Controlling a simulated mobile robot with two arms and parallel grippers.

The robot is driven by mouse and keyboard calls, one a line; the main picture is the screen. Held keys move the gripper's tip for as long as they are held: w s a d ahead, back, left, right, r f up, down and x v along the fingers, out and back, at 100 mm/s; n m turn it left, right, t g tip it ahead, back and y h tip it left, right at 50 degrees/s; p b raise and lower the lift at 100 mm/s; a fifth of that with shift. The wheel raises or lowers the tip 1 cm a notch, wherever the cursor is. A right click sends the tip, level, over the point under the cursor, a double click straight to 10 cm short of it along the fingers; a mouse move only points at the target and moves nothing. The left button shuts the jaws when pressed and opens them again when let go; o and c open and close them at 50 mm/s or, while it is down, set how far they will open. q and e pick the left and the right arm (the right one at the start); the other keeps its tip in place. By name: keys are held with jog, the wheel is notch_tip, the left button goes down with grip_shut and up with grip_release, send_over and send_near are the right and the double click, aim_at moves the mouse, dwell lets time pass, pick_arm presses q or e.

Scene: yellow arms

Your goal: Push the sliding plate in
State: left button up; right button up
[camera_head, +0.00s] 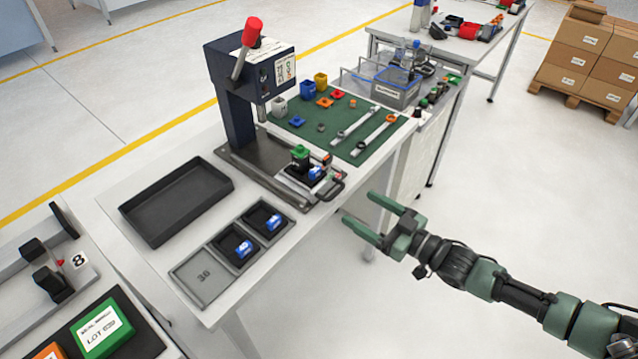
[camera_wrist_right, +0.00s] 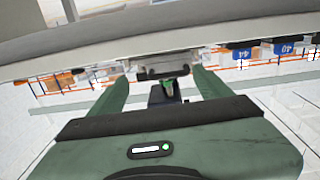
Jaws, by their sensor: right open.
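In the right wrist view, the handle (camera_wrist_right: 162,73) appears beyond and between the open fingers (camera_wrist_right: 160,85). My left gripper is out of view.
A black tray (camera_head: 178,205) and small bins with blue parts (camera_head: 238,246) lie left of the press. A green mat (camera_head: 340,125) with rails and colored parts lies behind. The floor right of the table is clear around my arm.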

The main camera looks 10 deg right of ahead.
aim_at(338, 193)
jog(key=shift+y, duration=0.3)
jog(key=w+a, duration=0.2)
jog(key=w+a+r, duration=0.1)
jog(key=w+a+p, duration=0.1)
jog(key=w+a, duration=0.1)
jog(key=shift+w+a+r, duration=0.3)
jog(key=shift+w+r, duration=0.05)
jog(key=shift+r, duration=0.05)
